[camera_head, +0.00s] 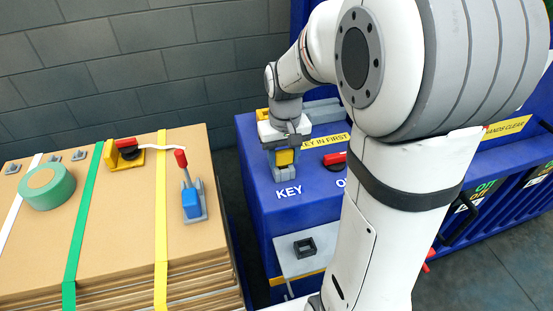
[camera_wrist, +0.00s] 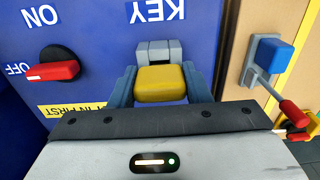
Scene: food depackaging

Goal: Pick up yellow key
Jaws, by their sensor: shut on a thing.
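The yellow key (camera_wrist: 161,84) is a rounded yellow block in the wrist view, between the two blue-grey fingers of my gripper (camera_wrist: 160,90). The fingers are shut on its sides. Just beyond it is a grey key holder (camera_wrist: 158,50) on the blue panel, below the word KEY. I cannot tell whether the key is still seated in the holder. In the head view my gripper (camera_head: 284,160) points down at the blue cabinet top, with the yellow key (camera_head: 284,157) showing between its fingers.
A red switch (camera_wrist: 52,71) marked ON and OFF sits beside the key spot on the blue cabinet (camera_head: 262,215). A cardboard stack (camera_head: 120,215) at left carries green tape (camera_head: 47,187), a blue-based lever (camera_head: 191,203) and a red-and-yellow tool (camera_head: 126,153). A grey plate (camera_head: 300,262) projects in front of the cabinet.

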